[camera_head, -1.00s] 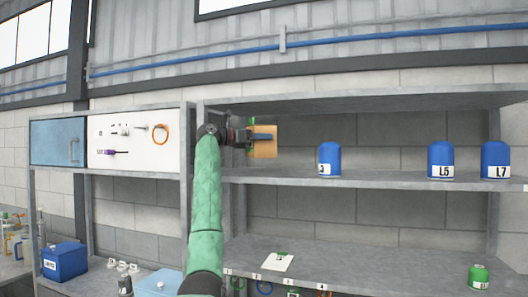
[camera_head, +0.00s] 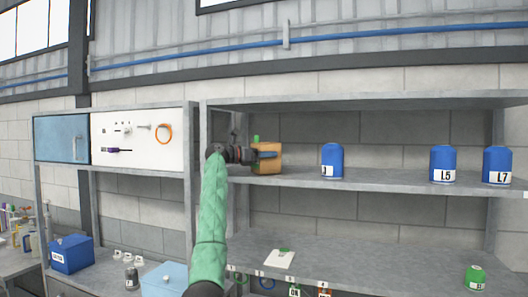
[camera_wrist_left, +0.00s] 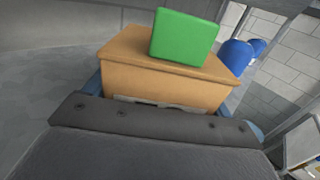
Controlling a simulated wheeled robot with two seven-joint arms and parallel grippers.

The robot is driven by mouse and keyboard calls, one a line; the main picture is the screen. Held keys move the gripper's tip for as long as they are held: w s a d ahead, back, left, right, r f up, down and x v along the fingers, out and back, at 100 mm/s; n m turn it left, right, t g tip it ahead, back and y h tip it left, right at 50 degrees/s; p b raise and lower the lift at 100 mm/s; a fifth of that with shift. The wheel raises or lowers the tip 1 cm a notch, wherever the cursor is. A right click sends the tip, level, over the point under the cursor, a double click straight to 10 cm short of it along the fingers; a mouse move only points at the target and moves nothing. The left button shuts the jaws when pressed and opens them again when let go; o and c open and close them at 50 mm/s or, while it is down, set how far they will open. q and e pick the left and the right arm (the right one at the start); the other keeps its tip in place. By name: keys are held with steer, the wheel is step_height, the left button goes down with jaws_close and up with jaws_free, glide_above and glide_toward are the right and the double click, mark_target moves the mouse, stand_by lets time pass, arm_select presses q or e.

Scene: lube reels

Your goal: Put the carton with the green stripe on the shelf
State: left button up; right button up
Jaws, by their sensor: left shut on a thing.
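The orange-brown carton (camera_head: 267,166) is in my left gripper (camera_head: 264,154), at the left end of the upper shelf board (camera_head: 390,178). Its bottom is at about the level of the board; I cannot tell whether it touches. A green patch (camera_head: 256,140) shows at its top. In the left wrist view the carton (camera_wrist_left: 165,82) carries a bright green block-like part (camera_wrist_left: 184,38) on top, and blue fingers lie at its two sides. My left gripper is shut on the carton. My right gripper is not in view.
Blue canisters (camera_head: 332,160) stand to the right on the same board, two more labelled L5 (camera_head: 443,163) and L7 (camera_head: 497,165). The board is bare between the carton and the first canister. A metal upright (camera_head: 191,150) is at the left. A green can (camera_head: 475,277) stands below.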

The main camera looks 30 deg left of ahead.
arm_select(q)
steer(key=shift+f, duration=0.2)
steer(key=shift+s, duration=0.1)
steer(key=o, duration=1)
steer(key=shift+f, duration=0.1)
steer(key=shift+c, duration=0.2)
